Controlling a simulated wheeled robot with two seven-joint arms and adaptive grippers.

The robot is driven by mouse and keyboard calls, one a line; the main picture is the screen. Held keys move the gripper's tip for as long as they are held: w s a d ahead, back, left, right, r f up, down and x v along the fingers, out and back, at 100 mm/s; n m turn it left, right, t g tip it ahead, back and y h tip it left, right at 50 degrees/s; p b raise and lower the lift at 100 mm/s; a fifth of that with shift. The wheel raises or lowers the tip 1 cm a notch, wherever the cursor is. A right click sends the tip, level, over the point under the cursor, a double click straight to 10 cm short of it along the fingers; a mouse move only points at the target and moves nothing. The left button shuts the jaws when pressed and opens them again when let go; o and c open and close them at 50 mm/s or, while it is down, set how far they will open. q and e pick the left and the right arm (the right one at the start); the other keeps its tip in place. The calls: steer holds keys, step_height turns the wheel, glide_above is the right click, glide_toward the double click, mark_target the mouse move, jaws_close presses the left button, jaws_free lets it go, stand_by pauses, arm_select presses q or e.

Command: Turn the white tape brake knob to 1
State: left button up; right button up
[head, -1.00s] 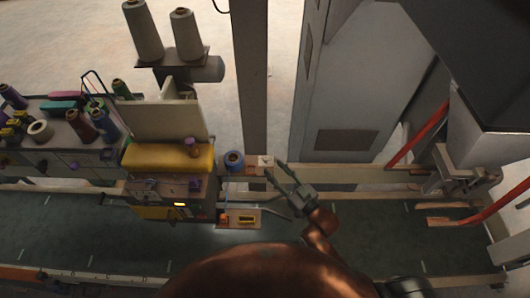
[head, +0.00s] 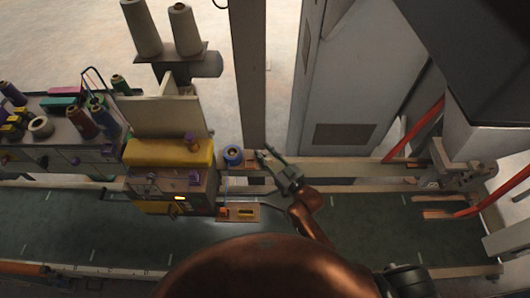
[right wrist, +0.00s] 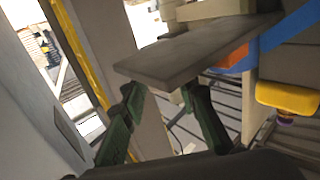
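My right gripper (head: 264,153) is at the small tan plate (head: 250,164) beside the blue spool (head: 232,154), just right of the yellow-topped machine. In the right wrist view, its two green fingers (right wrist: 160,95) are apart, with their tips near the lower edge of a grey board (right wrist: 195,50). A small pale piece (right wrist: 176,97) shows between the tips under the board. A cream block (right wrist: 212,9) sits on the board. I cannot tell which pale part is the white tape brake knob. In the head view the gripper covers that spot. No number marks are readable. My left gripper is not in view.
The yellow-topped machine (head: 168,153) stands left of the gripper, and an upright post (head: 248,75) rises behind it. A table with several spools (head: 60,135) is at far left. Red bars (head: 415,135) are at right.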

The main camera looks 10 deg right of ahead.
steer(key=c, duration=0.3)
jaws_close()
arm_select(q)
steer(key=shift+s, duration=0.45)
arm_select(e)
steer(key=shift+r+m+t+h+p, duration=0.25)
steer(key=shift+m+h+p, duration=0.25)
steer(key=shift+h+p, duration=0.25)
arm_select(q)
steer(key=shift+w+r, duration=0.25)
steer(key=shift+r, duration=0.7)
arm_select(e)
steer(key=shift+f+m+h, duration=0.15)
steer(key=shift+m+h, duration=0.1)
steer(key=shift+m, duration=0.05)
steer(key=o, duration=0.6)
jaws_free()
